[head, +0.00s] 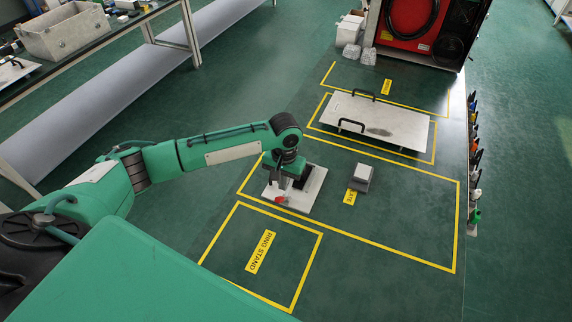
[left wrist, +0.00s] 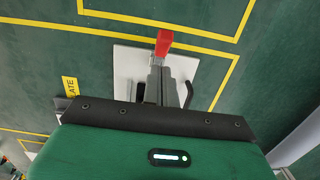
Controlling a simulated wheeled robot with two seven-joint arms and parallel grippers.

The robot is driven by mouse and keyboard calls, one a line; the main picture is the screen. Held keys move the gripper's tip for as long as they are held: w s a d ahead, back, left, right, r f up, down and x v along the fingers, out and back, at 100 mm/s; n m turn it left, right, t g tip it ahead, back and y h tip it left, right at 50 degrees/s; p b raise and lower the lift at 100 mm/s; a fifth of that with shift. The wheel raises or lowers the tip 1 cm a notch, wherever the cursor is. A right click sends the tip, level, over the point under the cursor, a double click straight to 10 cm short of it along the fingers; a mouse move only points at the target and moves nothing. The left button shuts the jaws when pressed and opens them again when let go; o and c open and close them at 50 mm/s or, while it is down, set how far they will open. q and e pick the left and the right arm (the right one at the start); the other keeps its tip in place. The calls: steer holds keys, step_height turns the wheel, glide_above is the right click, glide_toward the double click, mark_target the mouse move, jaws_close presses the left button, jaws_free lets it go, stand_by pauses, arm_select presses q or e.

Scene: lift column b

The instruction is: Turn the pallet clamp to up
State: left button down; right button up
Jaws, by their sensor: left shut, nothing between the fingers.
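The pallet clamp has a red handle tip (head: 281,199) and sits on a pale square plate (head: 305,201) on the green surface. In the left wrist view the red tip (left wrist: 163,42) points away from my wrist, past the edge of the pale plate (left wrist: 128,66). In the head view it looks low over the plate, but its exact tilt is hard to tell. My left gripper (head: 289,184) is shut and empty, pointing down over the clamp. It hides most of the clamp body, and I cannot tell whether it touches. My right gripper is not in view.
A small grey block (head: 361,177) stands right of the plate. A large flat metal plate with black handles (head: 378,122) lies behind. Yellow lines mark areas, one labelled RING STAND (head: 261,251). A red and black machine (head: 420,30) stands at the back. The front right area is clear.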

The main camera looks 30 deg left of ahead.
arm_select(q)
steer(key=shift+s+f, duration=0.4)
steer(key=shift+s, duration=0.25)
steer(key=shift+f, duration=0.15)
